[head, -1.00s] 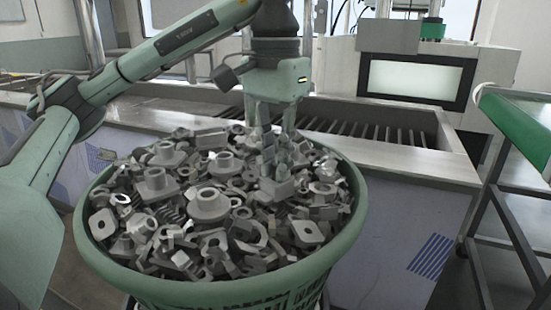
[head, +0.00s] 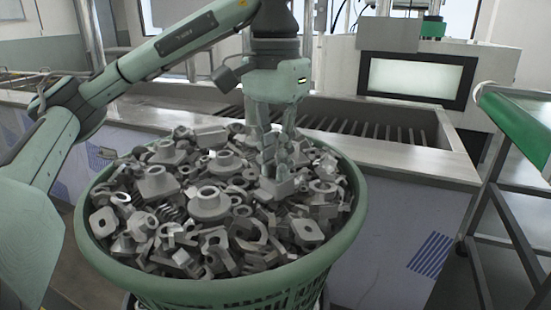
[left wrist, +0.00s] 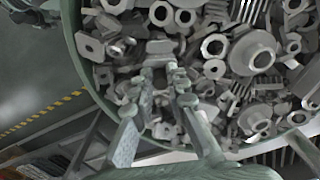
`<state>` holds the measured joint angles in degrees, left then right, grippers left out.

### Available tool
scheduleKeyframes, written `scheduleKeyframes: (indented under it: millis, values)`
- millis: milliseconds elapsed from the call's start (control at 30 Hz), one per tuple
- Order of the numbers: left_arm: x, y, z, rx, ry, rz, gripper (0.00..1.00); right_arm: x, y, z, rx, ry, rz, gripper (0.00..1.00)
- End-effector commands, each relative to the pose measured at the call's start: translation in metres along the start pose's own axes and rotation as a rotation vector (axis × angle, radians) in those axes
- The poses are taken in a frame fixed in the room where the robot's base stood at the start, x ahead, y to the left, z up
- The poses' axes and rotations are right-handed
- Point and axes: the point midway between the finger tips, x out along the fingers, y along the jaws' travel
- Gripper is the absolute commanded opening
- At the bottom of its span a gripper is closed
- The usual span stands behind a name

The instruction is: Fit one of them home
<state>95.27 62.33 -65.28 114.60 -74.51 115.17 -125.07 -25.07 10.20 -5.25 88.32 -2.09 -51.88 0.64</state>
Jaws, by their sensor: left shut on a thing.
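My left gripper (head: 277,165) reaches down into a green basket (head: 215,292) heaped with grey metal parts. It is shut on a grey metal part (head: 278,187), at the back right of the heap. In the left wrist view, the fingers (left wrist: 165,68) point into the heap, with the grey part (left wrist: 163,47) at their tips. Its lower side and full shape are hidden among its neighbours, and I cannot tell whether it is clear of them. Flanged round parts (head: 209,204) and square plates with holes (head: 307,232) lie loose around it. My right gripper is not in view.
Behind the basket is a long metal tank (head: 405,152) with a slatted opening (head: 370,128). A machine with a pale screen (head: 415,80) stands at the back right. A green-topped rack (head: 515,118) is at the right edge. The basket rim surrounds the gripper.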

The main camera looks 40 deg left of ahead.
Motion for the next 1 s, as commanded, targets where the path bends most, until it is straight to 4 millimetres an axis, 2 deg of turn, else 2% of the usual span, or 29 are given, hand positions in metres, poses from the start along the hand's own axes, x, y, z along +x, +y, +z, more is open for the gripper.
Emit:
scheduleKeyframes:
  millis: [200, 233, 400, 767, 1000]
  values:
    - [0.003, 0.001, 0.001, 0.002, -0.008, -0.001, 0.0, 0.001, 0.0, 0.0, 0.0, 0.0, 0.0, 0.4]
    - [0.003, 0.001, 0.001, 0.002, -0.008, -0.001, 0.18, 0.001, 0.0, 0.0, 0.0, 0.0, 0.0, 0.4]
    - [0.004, 0.0, 0.001, 0.003, -0.009, -0.002, 0.38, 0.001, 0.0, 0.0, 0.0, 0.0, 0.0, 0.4]
    - [0.001, 0.0, 0.001, 0.002, -0.005, -0.001, 0.38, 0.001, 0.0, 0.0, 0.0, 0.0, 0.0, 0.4]
    - [-0.02, 0.0, 0.0, 0.001, 0.001, -0.002, 0.38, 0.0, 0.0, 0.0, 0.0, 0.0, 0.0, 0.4]
